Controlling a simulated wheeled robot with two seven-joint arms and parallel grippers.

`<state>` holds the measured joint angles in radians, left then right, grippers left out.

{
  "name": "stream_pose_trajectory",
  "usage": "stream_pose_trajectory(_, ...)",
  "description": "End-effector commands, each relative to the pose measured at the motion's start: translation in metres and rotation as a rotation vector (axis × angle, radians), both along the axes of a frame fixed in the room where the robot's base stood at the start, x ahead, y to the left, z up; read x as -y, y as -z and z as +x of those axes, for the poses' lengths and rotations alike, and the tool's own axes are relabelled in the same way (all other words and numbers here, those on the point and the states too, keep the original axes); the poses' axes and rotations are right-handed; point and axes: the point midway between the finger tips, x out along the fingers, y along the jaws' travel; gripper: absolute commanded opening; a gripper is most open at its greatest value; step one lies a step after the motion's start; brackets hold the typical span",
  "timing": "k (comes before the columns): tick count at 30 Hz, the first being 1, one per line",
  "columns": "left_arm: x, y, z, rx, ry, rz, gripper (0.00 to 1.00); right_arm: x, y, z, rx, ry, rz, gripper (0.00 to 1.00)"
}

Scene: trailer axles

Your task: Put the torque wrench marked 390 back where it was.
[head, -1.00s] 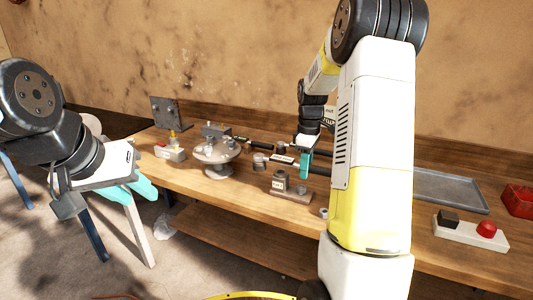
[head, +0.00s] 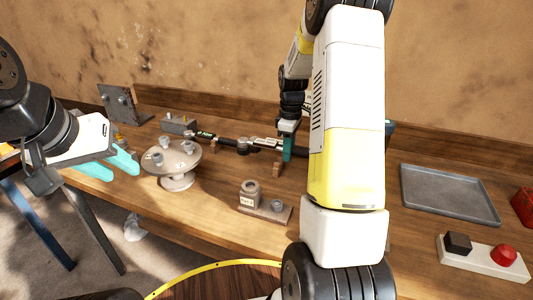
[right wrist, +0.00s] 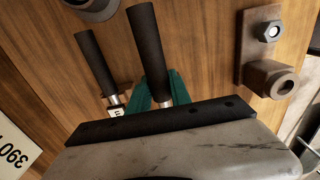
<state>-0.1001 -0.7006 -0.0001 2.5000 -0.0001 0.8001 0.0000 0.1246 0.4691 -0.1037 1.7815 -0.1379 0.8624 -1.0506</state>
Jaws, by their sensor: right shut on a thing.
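My right gripper (head: 288,150) has teal fingers and is shut on the dark handle of a torque wrench (head: 266,142) with a white label, low over the back of the bench. In the right wrist view its fingers (right wrist: 160,92) close around a black handle (right wrist: 149,40). A white label reading 390 (right wrist: 14,148) shows at the left edge there. A second black handle (right wrist: 96,62) with a small white tag lies beside the held one. My arm hides the area right of the gripper in the head view. My left gripper (head: 110,165) is open and empty at the left.
A round grey stand with pegs (head: 172,156) is on the bench left of the wrench. A fixture block (head: 265,206) stands in front. Small wooden supports (head: 278,168) are near the wrench. A grey tray (head: 450,193) and a button box (head: 483,257) are at the right.

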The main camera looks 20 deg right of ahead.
Motion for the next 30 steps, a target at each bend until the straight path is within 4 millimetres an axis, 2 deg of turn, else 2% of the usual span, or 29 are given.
stream_pose_trajectory(8,0.0,0.0,0.0,0.0,0.0,0.0,0.36,0.0,0.023,0.001,0.001,0.001,-0.001,0.0)
stream_pose_trajectory(13,0.0,0.0,0.0,0.0,0.0,0.0,0.36,0.0,0.047,0.0,-0.001,0.001,0.0,0.0)
stream_pose_trajectory(20,0.0,0.0,0.0,-0.001,0.0,0.0,0.36,0.0,0.052,0.001,0.004,0.001,0.0,0.0)
stream_pose_trajectory(21,0.0,0.0,0.0,-0.001,0.0,0.0,0.36,0.0,0.053,0.0,0.001,0.001,-0.001,0.26)
stream_pose_trajectory(24,0.0,0.0,0.0,-0.001,0.0,0.0,0.36,0.0,0.053,0.0,0.001,0.001,-0.001,0.46)
stream_pose_trajectory(30,0.0,0.0,0.0,-0.001,0.0,0.0,0.36,0.0,0.053,0.0,0.001,0.0,-0.001,0.46)
